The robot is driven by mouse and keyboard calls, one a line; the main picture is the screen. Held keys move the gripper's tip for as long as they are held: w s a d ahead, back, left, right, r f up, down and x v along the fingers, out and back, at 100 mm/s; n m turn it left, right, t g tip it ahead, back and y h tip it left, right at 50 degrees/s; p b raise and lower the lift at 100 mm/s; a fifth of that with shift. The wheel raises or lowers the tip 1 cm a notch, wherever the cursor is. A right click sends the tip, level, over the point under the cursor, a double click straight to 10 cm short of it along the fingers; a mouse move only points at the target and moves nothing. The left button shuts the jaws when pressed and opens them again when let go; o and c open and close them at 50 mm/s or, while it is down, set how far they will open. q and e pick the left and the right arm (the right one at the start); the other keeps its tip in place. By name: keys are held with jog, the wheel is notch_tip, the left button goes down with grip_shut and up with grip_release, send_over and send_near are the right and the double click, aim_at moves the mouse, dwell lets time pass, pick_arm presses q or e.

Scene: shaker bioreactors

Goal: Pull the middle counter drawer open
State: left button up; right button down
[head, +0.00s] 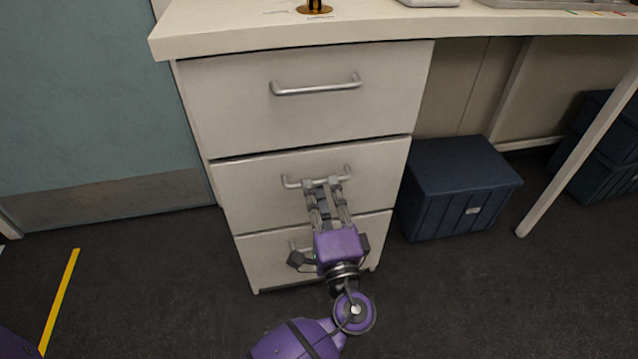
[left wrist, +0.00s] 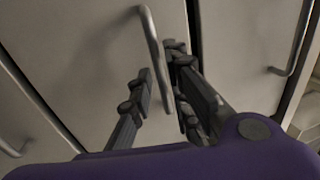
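The counter's middle drawer (head: 250,187) has a pale front and looks flush with the drawers above and below it. Its silver bar handle (head: 296,184) runs across the upper part of the front. My left gripper (head: 322,182) is at the right half of this handle, pointing at the drawer front. In the left wrist view the handle (left wrist: 152,45) passes between the two spread fingers (left wrist: 162,72), with a gap visible beside the bar. Whether a finger touches it, I cannot tell. My right gripper is not in view.
The top drawer (head: 230,105) is shut. The bottom drawer (head: 260,262) is partly hidden by my left gripper. A dark blue bin (head: 455,190) stands on the floor right of the drawers. A white table leg (head: 570,165) is farther right. Floor left of the drawers is clear.

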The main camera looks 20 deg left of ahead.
aim_at(319, 182)
pick_arm(q)
jog(key=shift+x, duration=1.55)
jog(key=shift+f, duration=0.1)
grip_shut()
